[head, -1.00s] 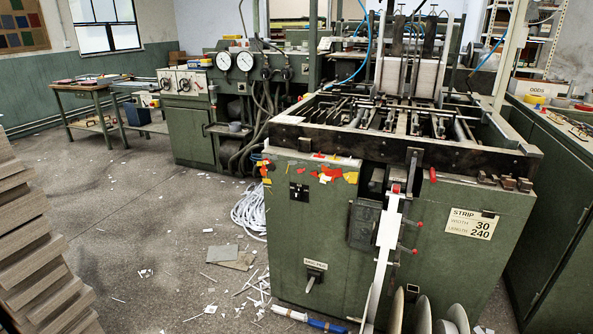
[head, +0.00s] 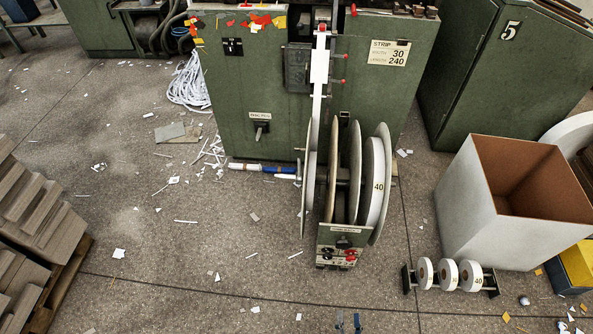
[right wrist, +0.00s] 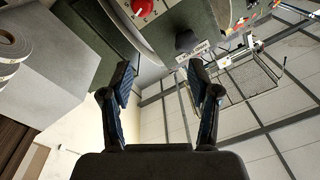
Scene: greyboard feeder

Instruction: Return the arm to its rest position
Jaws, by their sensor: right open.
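My right gripper (head: 348,323) shows only as two small dark-blue fingertips at the bottom edge of the head view. In the right wrist view my right gripper (right wrist: 160,80) has its two fingers well apart, with nothing between them. Its arm is out of the head view. The fingertips appear in front of the reel stand, apart from it in the picture. My left gripper is in neither view now.
A reel stand (head: 341,236) holds large discs before the green machine (head: 232,100). An open white box (head: 478,215) and a rack with small rolls (head: 449,274) stand at right. Stacked greyboard (head: 38,205) is at left. The scrap-littered floor (head: 190,255) between is open.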

